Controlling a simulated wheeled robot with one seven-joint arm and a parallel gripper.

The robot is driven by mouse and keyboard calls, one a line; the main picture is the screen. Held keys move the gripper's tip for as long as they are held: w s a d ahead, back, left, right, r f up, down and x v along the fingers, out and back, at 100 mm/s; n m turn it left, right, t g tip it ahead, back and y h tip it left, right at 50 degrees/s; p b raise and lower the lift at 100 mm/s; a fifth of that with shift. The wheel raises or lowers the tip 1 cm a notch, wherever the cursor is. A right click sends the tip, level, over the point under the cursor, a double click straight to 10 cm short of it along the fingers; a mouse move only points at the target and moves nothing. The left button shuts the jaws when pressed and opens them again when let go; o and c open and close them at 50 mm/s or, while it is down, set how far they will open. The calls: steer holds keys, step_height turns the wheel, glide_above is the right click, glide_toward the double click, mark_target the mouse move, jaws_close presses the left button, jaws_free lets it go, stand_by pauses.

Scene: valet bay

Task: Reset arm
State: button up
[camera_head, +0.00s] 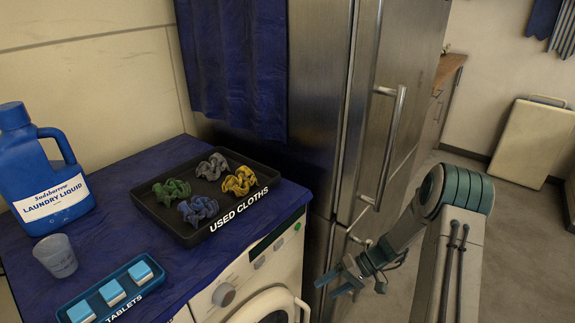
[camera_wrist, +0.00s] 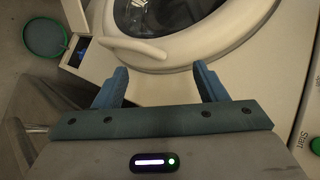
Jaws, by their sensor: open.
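My gripper (camera_head: 338,277) is open and empty, to the right of the washing machine (camera_head: 262,268) and in front of the steel fridge, in the head view. In the wrist view my gripper (camera_wrist: 160,88) has its two blue fingers spread apart, with nothing between them. The washing machine's round door (camera_wrist: 175,25) appears closed beyond the fingers. My arm is bent, with its elbow at the right of the head view.
A black used-cloths tray (camera_head: 168,223) holds several crumpled cloths on the blue-covered top. A laundry liquid jug (camera_head: 40,170), a cup (camera_head: 56,256) and a tablets tray (camera_head: 120,300) stand left. The fridge (camera_head: 325,110) has protruding handles. Floor is open at right.

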steer(key=s+d+r+t+h+p, duration=0.1)
steer(key=s+r+h+p, duration=0.2)
steer(key=r, duration=1.1)
steer(key=s+r+m+t+h+p, duration=0.1)
steer(key=s+r+t+h+p, duration=0.1)
steer(key=s+r+h+p, duration=0.2)
steer(key=s+d+r+m+t+h+p, duration=0.1)
steer(key=s+r+p, duration=0.7)
steer(key=r, duration=1.7)
steer(key=s+t+h, duration=0.1)
steer(key=s+h, duration=0.1)
steer(key=s, duration=0.3)
steer(key=shift+d, duration=0.3)
